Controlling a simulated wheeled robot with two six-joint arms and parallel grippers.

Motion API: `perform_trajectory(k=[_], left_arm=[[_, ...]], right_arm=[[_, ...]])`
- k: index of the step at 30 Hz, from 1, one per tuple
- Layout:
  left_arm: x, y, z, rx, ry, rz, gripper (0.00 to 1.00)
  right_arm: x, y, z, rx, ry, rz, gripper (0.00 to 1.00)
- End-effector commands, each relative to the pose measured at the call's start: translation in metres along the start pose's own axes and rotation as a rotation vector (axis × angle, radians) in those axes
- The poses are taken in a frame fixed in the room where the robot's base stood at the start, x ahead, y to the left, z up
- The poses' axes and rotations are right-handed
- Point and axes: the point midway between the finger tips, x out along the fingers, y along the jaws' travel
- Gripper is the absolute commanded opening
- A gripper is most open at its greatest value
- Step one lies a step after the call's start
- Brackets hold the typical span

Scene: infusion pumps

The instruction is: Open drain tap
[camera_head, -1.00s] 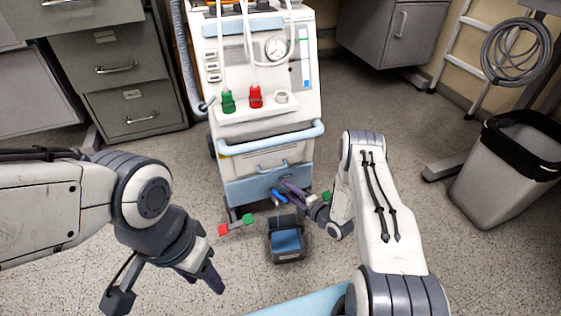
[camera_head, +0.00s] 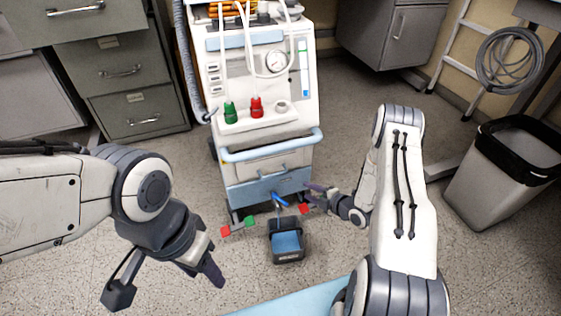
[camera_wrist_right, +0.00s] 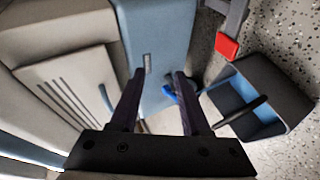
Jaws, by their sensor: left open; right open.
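The drain tap's blue lever (camera_head: 279,200) is low on the front of the white and blue machine (camera_head: 262,163). A black bucket (camera_head: 288,257) with blue inside stands on the floor below it. My right gripper (camera_head: 309,188) is open and empty, just right of the tap. In the right wrist view, the blue lever (camera_wrist_right: 170,92) shows beyond my open fingers (camera_wrist_right: 160,75), near the right one, with no clear contact. The bucket (camera_wrist_right: 288,128) is to its right. My left gripper (camera_head: 214,272) is open and empty, low at left, away from the machine.
Cabinets (camera_head: 125,75) stand at left. A waste bin (camera_head: 490,185) and ladder (camera_head: 462,65) are at right. The floor around the bucket is clear.

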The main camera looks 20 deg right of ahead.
Motion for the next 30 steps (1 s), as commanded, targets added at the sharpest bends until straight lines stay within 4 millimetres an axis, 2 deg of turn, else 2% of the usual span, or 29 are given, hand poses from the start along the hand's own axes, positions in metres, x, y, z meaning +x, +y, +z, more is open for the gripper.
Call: perform_trajectory(k=[1, 7, 14, 22, 30], left_arm=[[0.000, 0.000, 0.000, 0.000, 0.000, 0.000, 0.50], [0.000, 0.000, 0.000, 0.000, 0.000, 0.000, 0.50], [0.000, 0.000, 0.000, 0.000, 0.000, 0.000, 0.50], [-0.003, 0.000, 0.000, 0.000, 0.000, 0.000, 0.50], [-0.009, 0.001, -0.001, 0.000, 0.000, 0.000, 0.50]], right_arm=[[0.001, 0.010, 0.000, 0.020, -0.015, -0.027, 0.47], [-0.001, 0.039, 0.003, 0.144, -0.105, -0.132, 0.47], [-0.013, 0.071, -0.003, 0.305, -0.226, -0.224, 0.47], [-0.037, 0.107, -0.027, 0.504, -0.368, -0.297, 0.47], [-0.061, 0.135, -0.067, 0.650, -0.466, -0.350, 0.47]])
